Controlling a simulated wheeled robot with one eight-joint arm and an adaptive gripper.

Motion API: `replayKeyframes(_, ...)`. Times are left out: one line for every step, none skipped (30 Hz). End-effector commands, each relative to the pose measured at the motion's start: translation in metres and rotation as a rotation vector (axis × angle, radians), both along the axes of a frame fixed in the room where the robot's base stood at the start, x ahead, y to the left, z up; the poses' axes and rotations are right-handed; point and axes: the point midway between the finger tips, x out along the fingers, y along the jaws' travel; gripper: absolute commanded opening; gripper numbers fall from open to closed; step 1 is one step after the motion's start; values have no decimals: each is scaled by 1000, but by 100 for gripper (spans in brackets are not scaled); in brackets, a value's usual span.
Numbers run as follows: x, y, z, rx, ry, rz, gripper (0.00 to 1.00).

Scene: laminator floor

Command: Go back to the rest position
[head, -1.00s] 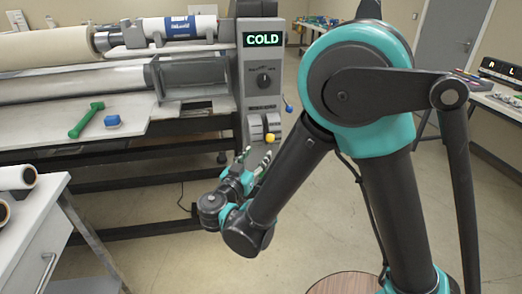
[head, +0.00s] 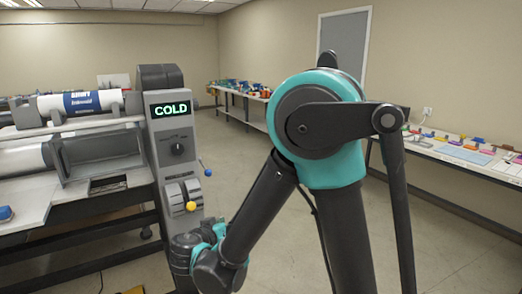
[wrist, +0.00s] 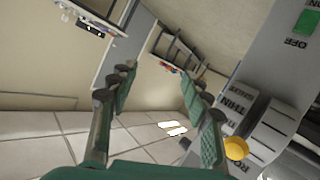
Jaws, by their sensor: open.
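My gripper (wrist: 160,110) is open and empty in the wrist view, with its two green-padded fingers spread apart. In the head view my folded arm hides most of it, and only teal and dark parts show low beside the machine. The laminator's control column (head: 172,140) stands just left of my arm in the head view, with a lit COLD display (head: 171,109). In the wrist view its yellow knob (wrist: 236,148) is close to the right finger; I cannot tell whether they touch.
A blue-handled block (head: 6,214) lies on the laminator's feed table at the left. A bench with coloured items (head: 455,150) runs along the right wall, and another bench (head: 243,92) stands at the back. A grey door (head: 344,45) is behind. The floor between is open.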

Motion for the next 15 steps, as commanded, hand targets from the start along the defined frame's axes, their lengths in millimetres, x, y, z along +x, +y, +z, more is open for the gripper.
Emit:
replayKeyframes(9,-28,-5,-16,58,-32,49)
replayKeyframes(12,-43,-8,-27,95,-44,49)
replayKeyframes(15,-61,-13,-39,145,-58,49)
replayKeyframes(17,-75,-17,-46,182,-68,49)
replayKeyframes(18,-89,-21,-52,219,-77,49)
replayKeyframes(18,-106,-26,-56,267,-87,49)
replayKeyframes(17,-119,-29,-57,302,-93,49)
replayKeyframes(16,-132,-33,-57,338,-99,49)
replayKeyframes(14,-148,-38,-57,383,-105,49)
replayKeyframes(11,-160,-41,-54,416,-109,49)
replayKeyframes(9,-171,-45,-50,448,-110,49)
replayKeyframes(4,-185,-49,-42,490,-112,49)
replayKeyframes(0,-195,-53,-34,521,-113,49)
replayKeyframes(-4,-205,-56,-26,550,-112,49)
replayKeyframes(-10,-218,-60,-13,587,-111,49)
